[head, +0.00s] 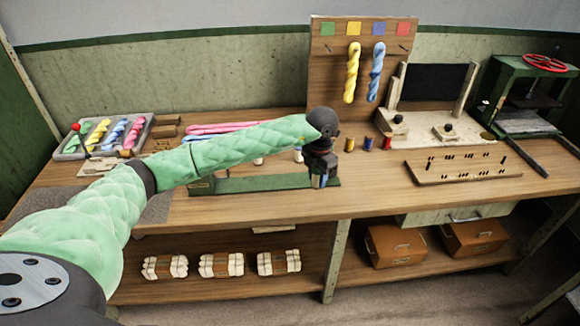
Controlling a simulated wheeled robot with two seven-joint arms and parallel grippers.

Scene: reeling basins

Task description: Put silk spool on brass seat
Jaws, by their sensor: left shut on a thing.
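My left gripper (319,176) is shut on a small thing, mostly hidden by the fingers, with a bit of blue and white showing. It is above the right end of a long green base (265,185) at the front of the bench. I cannot tell whether the held thing touches the base. Three small spools, yellowish (349,144), blue (367,144) and red (386,143), stand upright to the right of the gripper. I cannot make out the brass seat for certain; my left arm hides part of the green base. My right gripper is out of view.
A pegboard (330,75) with yellow and blue skeins stands behind. A grey tray of skeins (65,152) is at the left. A wooden peg board (440,177) and a green press (500,90) are at the right.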

